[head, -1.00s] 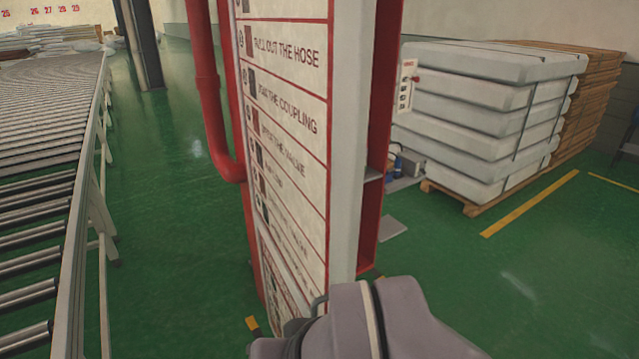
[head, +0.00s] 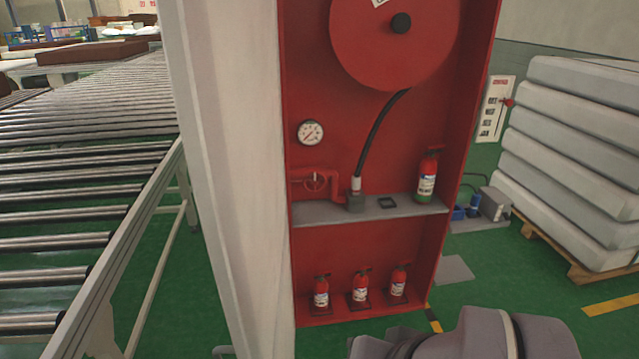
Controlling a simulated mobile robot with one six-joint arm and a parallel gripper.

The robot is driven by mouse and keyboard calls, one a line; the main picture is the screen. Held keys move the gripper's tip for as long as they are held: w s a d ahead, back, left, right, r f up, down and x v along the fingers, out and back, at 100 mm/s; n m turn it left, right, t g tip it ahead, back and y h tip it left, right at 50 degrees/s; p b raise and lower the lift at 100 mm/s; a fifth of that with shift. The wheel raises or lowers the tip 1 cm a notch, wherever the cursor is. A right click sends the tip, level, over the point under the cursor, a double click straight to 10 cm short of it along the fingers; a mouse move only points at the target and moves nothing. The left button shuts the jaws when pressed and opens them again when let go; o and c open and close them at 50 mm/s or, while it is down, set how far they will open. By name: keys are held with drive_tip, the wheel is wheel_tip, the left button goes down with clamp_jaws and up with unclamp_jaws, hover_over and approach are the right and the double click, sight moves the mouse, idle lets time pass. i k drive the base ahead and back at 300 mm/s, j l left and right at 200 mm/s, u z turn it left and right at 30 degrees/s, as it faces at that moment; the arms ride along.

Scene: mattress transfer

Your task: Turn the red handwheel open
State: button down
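The red handwheel (head: 316,182) sits on red pipework inside a red cabinet (head: 370,240), just above the left part of a grey shelf (head: 400,206). It is small in view, and I cannot tell its turn position. A round pressure gauge (head: 311,132) is above it. A black hose (head: 382,132) runs from a red reel (head: 392,40) down to a coupling (head: 356,195) right of the wheel. A grey part of my arm shows at the bottom right, below and apart from the wheel. My gripper's fingers are not in view.
Extinguishers stand on the shelf (head: 428,176) and cabinet floor (head: 360,288). Stacked mattresses (head: 575,150) on a pallet are at right. Green floor (head: 470,295) is clear in front of them.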

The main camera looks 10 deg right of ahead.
sight(314, 182)
drive_tip(key=i+l, duration=0.65)
drive_tip(key=i, duration=0.45)
drive_tip(key=i+l, duration=0.15)
drive_tip(key=i, duration=0.5)
drive_tip(key=j+u, duration=0.05)
